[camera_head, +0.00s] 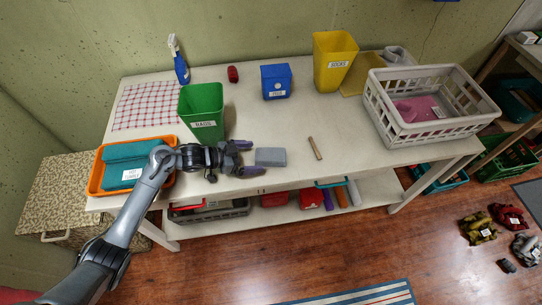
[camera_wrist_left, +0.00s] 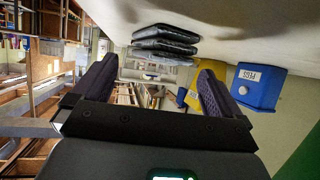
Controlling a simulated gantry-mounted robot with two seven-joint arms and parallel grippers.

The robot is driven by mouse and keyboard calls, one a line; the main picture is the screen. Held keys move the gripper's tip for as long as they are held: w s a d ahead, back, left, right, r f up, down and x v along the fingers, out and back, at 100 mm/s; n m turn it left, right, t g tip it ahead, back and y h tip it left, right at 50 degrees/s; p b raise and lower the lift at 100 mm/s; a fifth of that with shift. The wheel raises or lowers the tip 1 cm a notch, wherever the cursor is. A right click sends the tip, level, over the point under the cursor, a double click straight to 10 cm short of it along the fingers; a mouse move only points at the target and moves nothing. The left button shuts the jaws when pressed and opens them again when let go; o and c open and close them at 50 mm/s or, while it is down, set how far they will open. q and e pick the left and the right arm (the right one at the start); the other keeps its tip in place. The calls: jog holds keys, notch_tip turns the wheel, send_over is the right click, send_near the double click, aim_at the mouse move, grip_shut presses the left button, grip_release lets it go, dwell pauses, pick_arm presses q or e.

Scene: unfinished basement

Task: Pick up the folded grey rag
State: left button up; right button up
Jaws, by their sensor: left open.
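The folded grey rag (camera_head: 270,157) lies flat near the front edge of the white table (camera_head: 300,118), right of the green bin. In the left wrist view, which looks upside down, the rag (camera_wrist_left: 165,40) is a dark stack of folded layers ahead of the gap between the fingers. My left gripper (camera_head: 250,158) is open, its purple-grey fingers pointing right at the rag's left end. In the wrist view the space between the fingertips (camera_wrist_left: 157,68) is empty. My right gripper is not in view.
A green bin (camera_head: 202,110) stands just behind my left gripper. An orange tray with teal cloths (camera_head: 126,168) lies left. A wooden stick (camera_head: 315,148) lies right of the rag. A blue bin (camera_head: 276,82), yellow bin (camera_head: 333,64) and white crate (camera_head: 430,128) stand farther back or right.

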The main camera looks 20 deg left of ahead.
aim_at(267, 154)
pick_arm(q)
jog(key=w+d, duration=0.1)
jog(key=w+d+p, duration=0.1)
jog(key=w+d, duration=0.1)
jog(key=shift+w+f, duration=0.1)
jog(key=shift+f, duration=0.3)
jog(key=shift+w+d+f, duration=0.25)
jog(key=shift+d, duration=0.05)
jog(key=shift+c, duration=0.5)
jog(key=c, duration=0.9)
